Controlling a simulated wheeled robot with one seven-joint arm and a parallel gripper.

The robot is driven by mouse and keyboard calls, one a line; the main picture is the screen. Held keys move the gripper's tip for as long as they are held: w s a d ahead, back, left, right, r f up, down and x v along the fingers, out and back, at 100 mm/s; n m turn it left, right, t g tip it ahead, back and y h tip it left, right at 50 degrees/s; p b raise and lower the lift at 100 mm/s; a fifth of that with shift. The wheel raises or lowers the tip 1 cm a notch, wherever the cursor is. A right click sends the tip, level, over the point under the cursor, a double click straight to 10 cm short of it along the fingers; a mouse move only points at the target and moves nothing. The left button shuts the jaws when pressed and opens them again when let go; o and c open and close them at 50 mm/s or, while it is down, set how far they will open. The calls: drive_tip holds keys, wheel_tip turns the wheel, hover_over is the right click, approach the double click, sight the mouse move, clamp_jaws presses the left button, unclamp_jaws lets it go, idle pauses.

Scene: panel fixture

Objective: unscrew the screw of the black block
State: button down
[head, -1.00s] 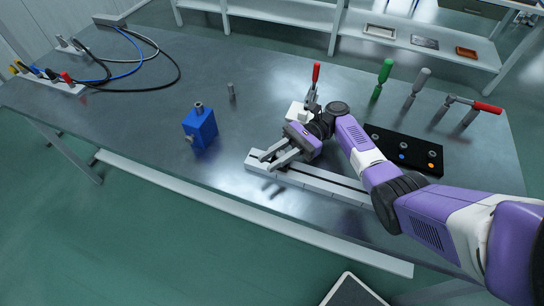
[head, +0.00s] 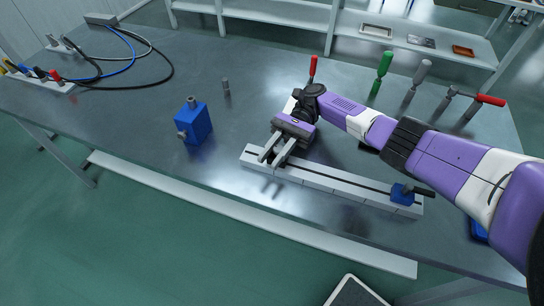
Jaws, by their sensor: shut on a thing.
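My gripper (head: 270,161) is low over the left end of the pale slotted rail (head: 325,180) in the head view. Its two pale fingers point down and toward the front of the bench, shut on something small. That thing is mostly hidden between the fingers, and I cannot make out its shape. No black block or screw shows clearly; either may be hidden by the gripper. A blue block (head: 402,195) with a dark lever sits on the rail's right end.
A larger blue block (head: 195,126) and a small grey post (head: 226,87) stand left of the gripper. Green (head: 381,72) and grey (head: 417,80) handled tools stand behind my arm. Cables (head: 120,65) lie at the far left.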

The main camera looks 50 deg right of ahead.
sight(281, 147)
drive_tip(key=shift+a, duration=0.15)
drive_tip(key=c, duration=1.2)
unclamp_jaws()
drive_tip(key=d+b, duration=0.3)
drive_tip(key=shift+w+d+f+b, duration=0.1)
drive_tip(key=shift+w+f+b, duration=0.2)
drive_tip(key=shift+f+b, duration=0.1)
drive_tip(key=d+b, duration=0.2)
drive_tip(key=b, duration=0.1)
drive_tip(key=shift+w+d, duration=0.15)
drive_tip(key=shift+w, duration=0.05)
drive_tip(key=d+b, duration=0.1)
drive_tip(key=b, duration=0.2)
drive_tip(key=shift+w+d+r+b, duration=0.15)
drive_tip(key=shift+w+d+b, duration=0.05)
drive_tip(key=shift+d+b, duration=0.15)
drive_tip(key=shift+d+r+b, duration=0.2)
drive_tip(key=shift+d+b, duration=0.05)
drive_tip(key=shift+b, duration=0.05)
drive_tip(key=shift+r, duration=0.1)
